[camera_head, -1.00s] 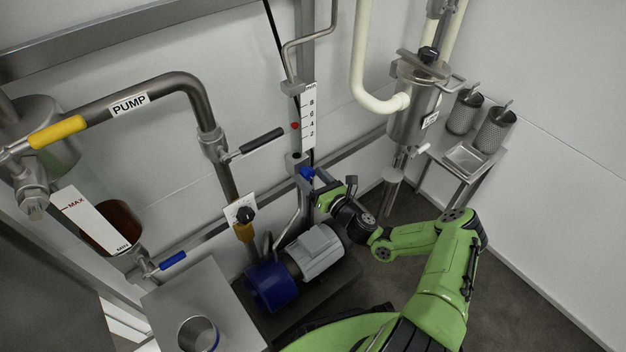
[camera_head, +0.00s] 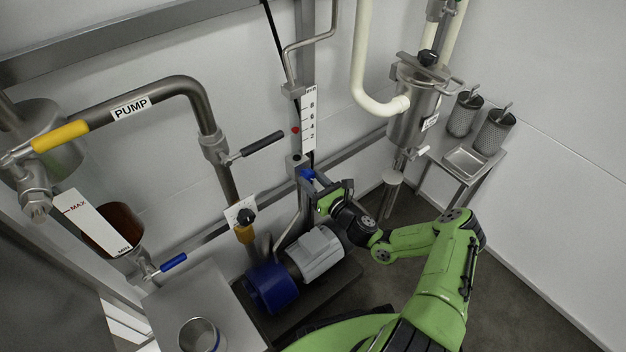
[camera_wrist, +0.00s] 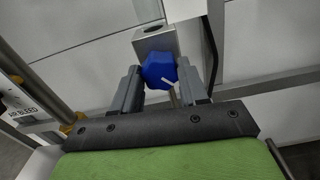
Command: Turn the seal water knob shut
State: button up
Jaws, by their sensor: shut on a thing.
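The blue seal water knob (camera_head: 307,174) sits on the front of a grey metal block below the white flow scale (camera_head: 308,118). A red ball (camera_head: 295,130) stands beside the lower part of the scale. My gripper (camera_head: 314,179) reaches the knob from the right; in the wrist view my gripper (camera_wrist: 160,84) is shut on it, one finger on each side. The exact contact of the fingertips is partly hidden.
A blue and grey pump (camera_head: 316,254) stands on the floor below the knob. A pipe with a black knob (camera_head: 245,216) is to the left. A steel strainer housing (camera_head: 412,110) and a side table (camera_head: 466,159) stand to the right. Open floor lies at the lower right.

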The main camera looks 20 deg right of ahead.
jog(key=n+p, duration=0.1)
jog(key=n, duration=1)
jog(key=shift+a+p, duration=0.1)
jog(key=shift+p, duration=0.3)
jog(key=n, duration=0.3)
jog(key=shift+f+n+p, duration=0.1)
jog(key=shift+n+p, duration=0.2)
jog(key=n+p, duration=0.1)
jog(key=n, duration=0.5)
jog(key=n+p, duration=0.1)
jog(key=n, duration=0.2)
jog(key=shift+n, duration=0.4)
jog(key=shift+f+n+p, duration=0.1)
jog(key=shift+n+p, duration=0.35)
jog(key=shift+n, duration=1.45)
jog(key=o, duration=1.1)
jog(key=shift+c, duration=0.2)
